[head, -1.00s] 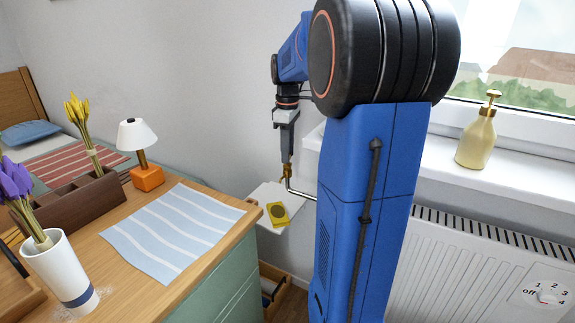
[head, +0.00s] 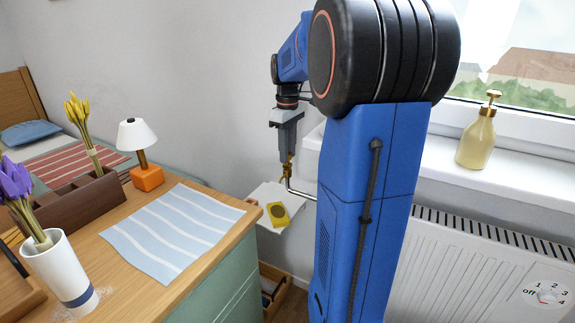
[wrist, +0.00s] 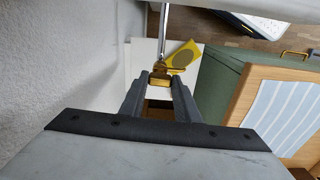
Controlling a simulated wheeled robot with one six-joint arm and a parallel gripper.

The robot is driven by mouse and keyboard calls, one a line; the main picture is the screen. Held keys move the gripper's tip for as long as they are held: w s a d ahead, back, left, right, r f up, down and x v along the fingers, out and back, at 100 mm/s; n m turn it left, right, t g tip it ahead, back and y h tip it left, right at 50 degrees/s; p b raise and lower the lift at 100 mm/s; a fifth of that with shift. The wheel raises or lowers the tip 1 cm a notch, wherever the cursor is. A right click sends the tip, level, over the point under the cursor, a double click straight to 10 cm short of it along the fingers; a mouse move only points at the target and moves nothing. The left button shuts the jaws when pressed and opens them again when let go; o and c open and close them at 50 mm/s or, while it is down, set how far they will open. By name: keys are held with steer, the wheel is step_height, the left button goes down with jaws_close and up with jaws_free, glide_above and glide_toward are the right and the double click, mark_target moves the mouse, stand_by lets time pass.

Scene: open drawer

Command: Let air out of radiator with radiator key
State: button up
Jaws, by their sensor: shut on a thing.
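My gripper (head: 288,158) points down beside the end of the radiator (head: 470,270), near the bent silver pipe (head: 300,192). It is shut on a small brass piece, which looks like the radiator key (wrist: 165,73). In the wrist view the brass piece sits between the fingertips, at the end of the silver pipe. I cannot tell whether it is seated on a valve there. The white radiator has a dial (head: 548,293) at its right. My arm hides the radiator's left part in the head view.
A yellow item with a dark oval (head: 278,214) lies on a small white surface (head: 268,195) below my gripper. The green cabinet (head: 220,285) stands to the left, with a striped cloth (head: 170,230) on top. A soap bottle (head: 477,138) stands on the windowsill.

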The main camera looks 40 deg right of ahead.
steer(key=shift+r, duration=0.1)
steer(key=shift+r, duration=2.4)
steer(key=shift+a, duration=0.1)
